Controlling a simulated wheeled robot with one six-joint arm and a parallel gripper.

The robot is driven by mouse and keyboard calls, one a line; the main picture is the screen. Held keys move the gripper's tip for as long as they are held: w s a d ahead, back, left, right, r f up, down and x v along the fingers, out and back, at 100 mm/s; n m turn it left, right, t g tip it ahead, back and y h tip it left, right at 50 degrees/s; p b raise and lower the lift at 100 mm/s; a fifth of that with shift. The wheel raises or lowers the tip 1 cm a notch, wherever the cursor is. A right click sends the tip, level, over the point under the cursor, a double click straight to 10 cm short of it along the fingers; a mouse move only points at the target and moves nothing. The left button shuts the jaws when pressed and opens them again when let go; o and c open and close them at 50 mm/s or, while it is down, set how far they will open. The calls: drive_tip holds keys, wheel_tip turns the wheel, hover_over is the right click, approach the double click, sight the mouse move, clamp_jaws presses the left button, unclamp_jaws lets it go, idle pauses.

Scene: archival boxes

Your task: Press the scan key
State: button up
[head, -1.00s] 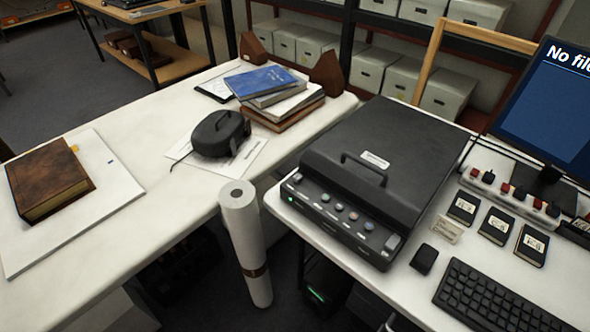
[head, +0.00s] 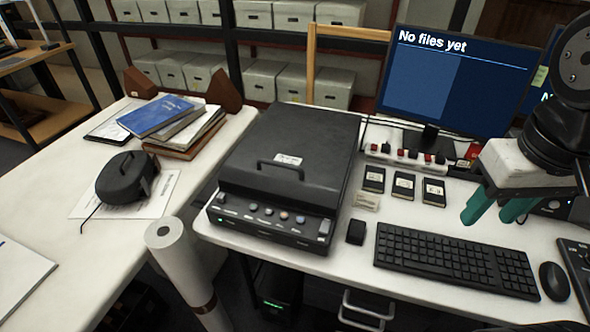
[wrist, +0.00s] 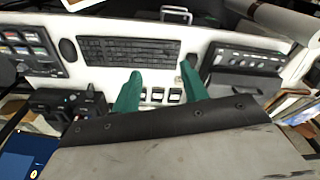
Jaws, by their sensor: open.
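The dark scanner (head: 290,150) stands on the white desk with its lid shut. Its sloped front panel has a row of small round buttons (head: 268,211) and a larger grey key (head: 324,227) at the right end. The labels are too small to read, so I cannot tell which is the scan key. The scanner also shows at the right of the wrist view (wrist: 245,80). My gripper (head: 492,212) has two green fingers, apart and empty, above the right part of the desk. It is well to the right of the scanner. The fingers also show in the wrist view (wrist: 160,84).
A keyboard (head: 450,258), mouse (head: 553,281) and small black block (head: 356,232) lie right of the scanner. Behind are several black cartridges (head: 403,186), a switch strip (head: 405,156) and a lit monitor (head: 450,80). A paper roll (head: 180,262) stands at the scanner's left front.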

clamp_jaws()
idle(1.5)
